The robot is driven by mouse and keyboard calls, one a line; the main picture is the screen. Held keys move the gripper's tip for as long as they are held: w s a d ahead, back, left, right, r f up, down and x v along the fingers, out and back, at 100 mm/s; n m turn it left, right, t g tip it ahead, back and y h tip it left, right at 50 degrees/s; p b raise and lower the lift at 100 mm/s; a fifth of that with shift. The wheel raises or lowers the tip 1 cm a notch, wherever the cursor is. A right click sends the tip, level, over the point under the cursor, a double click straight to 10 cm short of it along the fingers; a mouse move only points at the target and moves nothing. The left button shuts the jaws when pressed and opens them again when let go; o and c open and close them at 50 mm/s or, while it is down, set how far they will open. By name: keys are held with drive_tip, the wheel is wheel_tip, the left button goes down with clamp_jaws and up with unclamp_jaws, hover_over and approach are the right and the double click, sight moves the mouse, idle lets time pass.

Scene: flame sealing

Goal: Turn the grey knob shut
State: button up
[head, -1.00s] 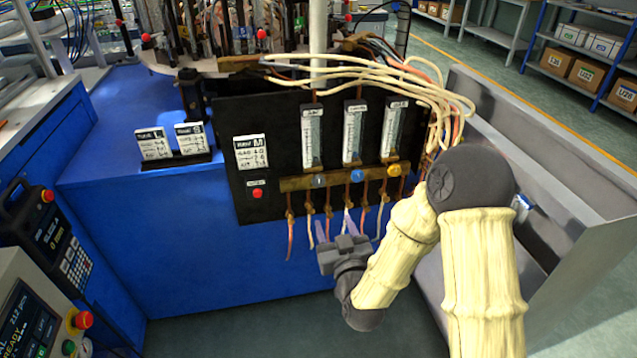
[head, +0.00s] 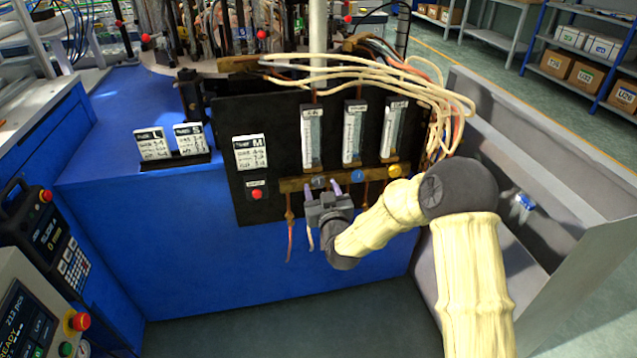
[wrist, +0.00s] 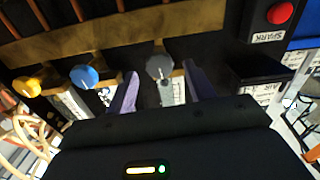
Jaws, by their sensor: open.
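The grey knob (head: 319,181) sits on the brass bar of the black panel, below the leftmost flow tube. It also shows in the wrist view (wrist: 160,67). My gripper (head: 323,187) is open, with its purple fingers pointing at the bar. In the wrist view my gripper (wrist: 161,70) has one fingertip on each side of the grey knob, with gaps showing. I cannot tell how deep the knob sits between the fingers.
The blue knob (wrist: 85,76) and yellow knob (wrist: 27,87) are on the same bar. A red spark button (head: 257,194) is left of the bar. Thin hoses hang below it. A grey metal trough (head: 560,190) stands at the right.

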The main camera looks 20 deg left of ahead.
sight(319, 183)
drive_tip(key=shift+x, duration=1.8)
drive_tip(key=c, duration=0.9)
drive_tip(key=shift+c, duration=0.2)
drive_tip(key=shift+m+b, duration=0.4)
drive_tip(key=shift+m, duration=0.1)
drive_tip(key=o, duration=0.9)
drive_tip(key=shift+o, duration=0.2)
drive_tip(key=p+v, duration=0.1)
drive_tip(key=v, duration=1.6)
drive_tip(key=shift+d, duration=0.2)
drive_tip(key=shift+s, duration=0.1)
